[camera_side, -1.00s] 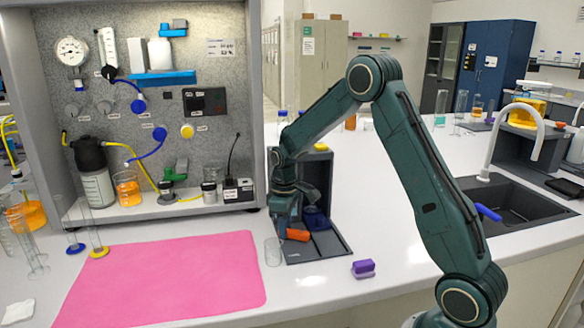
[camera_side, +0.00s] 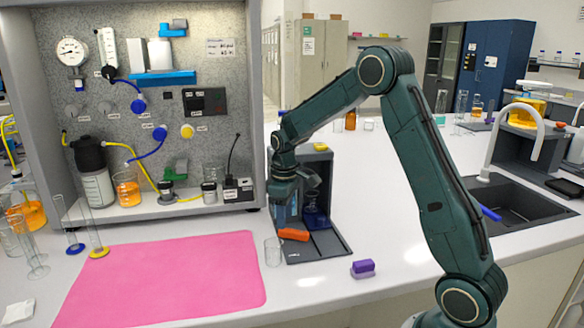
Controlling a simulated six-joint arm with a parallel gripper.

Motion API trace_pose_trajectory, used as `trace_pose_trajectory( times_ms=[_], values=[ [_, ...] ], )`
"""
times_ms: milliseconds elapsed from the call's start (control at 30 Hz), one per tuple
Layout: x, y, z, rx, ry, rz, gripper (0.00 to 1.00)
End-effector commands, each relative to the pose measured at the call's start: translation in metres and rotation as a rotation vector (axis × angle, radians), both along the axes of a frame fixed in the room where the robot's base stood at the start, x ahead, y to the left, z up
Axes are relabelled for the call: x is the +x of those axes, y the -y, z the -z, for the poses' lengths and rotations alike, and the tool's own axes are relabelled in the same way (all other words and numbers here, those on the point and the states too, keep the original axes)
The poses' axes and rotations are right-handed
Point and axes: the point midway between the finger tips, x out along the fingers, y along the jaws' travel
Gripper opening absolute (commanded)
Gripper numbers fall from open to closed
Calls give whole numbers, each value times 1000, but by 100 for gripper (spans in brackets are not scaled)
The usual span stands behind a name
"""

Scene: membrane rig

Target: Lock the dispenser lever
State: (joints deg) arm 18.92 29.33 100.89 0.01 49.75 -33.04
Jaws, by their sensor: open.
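The dark grey dispenser stand (camera_side: 325,245) is upright on the white bench, right of the pink mat. An orange piece (camera_side: 293,234), possibly the lever, lies low at the stand's front left. My gripper (camera_side: 284,212) points down at the stand's left front, above the orange piece. It is open and looks empty. I cannot tell whether it touches anything. My wrist hides part of the stand's left side.
A clear beaker (camera_side: 273,251) stands close left of the stand. A purple block (camera_side: 363,269) lies on the bench to the right. The pink mat (camera_side: 165,280) is bare. The instrument panel (camera_side: 150,80) rises at left, and the sink (camera_side: 515,205) is at right.

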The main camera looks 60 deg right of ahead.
Motion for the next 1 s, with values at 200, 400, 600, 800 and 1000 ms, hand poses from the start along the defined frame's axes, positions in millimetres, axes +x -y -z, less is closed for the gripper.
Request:
trace_pose_trajectory(
  times_ms=[200,400,600,800,1000],
  values=[
    [0,0,-39,-2,5,1,42],
    [0,0,-72,-2,4,1,42],
    [0,0,-92,-1,1,1,42],
    [0,0,-100,-1,0,2,42],
    [0,0,-100,-1,0,1,42]
  ],
)
